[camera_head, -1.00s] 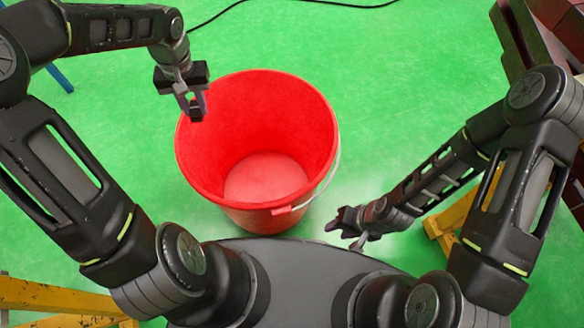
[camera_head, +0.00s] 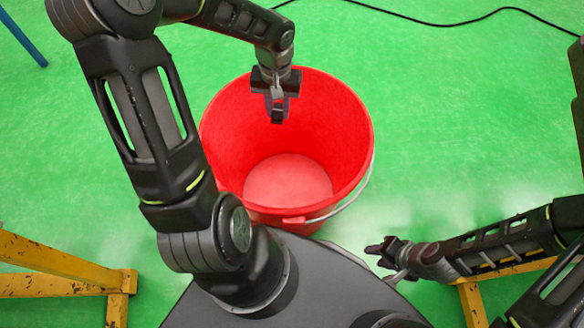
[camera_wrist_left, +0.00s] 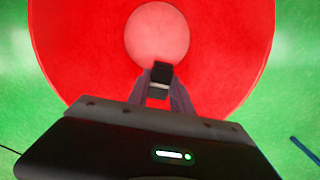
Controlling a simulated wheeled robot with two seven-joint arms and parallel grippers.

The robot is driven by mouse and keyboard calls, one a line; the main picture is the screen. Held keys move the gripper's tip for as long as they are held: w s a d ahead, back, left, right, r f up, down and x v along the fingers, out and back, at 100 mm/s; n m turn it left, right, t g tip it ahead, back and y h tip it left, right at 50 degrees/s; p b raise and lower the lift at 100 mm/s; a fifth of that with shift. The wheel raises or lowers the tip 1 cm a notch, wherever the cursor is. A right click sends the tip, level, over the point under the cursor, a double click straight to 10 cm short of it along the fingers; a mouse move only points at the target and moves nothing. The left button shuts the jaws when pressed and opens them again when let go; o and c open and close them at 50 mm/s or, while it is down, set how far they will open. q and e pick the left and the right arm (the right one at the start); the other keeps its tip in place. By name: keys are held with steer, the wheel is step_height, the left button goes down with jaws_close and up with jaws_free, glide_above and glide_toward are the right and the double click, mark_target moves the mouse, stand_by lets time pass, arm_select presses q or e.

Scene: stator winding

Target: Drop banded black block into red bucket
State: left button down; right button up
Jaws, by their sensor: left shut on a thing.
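The red bucket (camera_head: 225,150) stands upright on the green floor, and its open mouth and pale red bottom show. It also fills the upper part of the left wrist view (camera_wrist_left: 80,50). My left gripper (camera_head: 277,108) is over the bucket's mouth, toward its far side. It is shut on the small black block (camera_head: 277,117). In the left wrist view the block (camera_wrist_left: 161,73) has a light band (camera_wrist_left: 157,91) and sits between the fingertips, with the bucket behind it. My right gripper (camera_head: 383,252) is low at the bucket's right, apart from it and holding nothing that I see.
A yellow stand (camera_head: 65,265) is at the lower left and another yellow stand (camera_head: 475,300) at the lower right. A black cable (camera_head: 440,22) lies on the floor at the back. The floor (camera_head: 450,120) right of the bucket is clear.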

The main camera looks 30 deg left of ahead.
arm_select(q)
steer(key=shift+f+b, duration=2)
steer(key=shift+f, duration=0.8)
steer(key=c, duration=1.1)
jaws_free()
steer(key=shift+o, duration=0.2)
steer(key=shift+r, duration=0.15)
step_height(320, 180, up, 8)
steer(key=shift+f+p, duration=0.2)
steer(key=shift+p, duration=1)
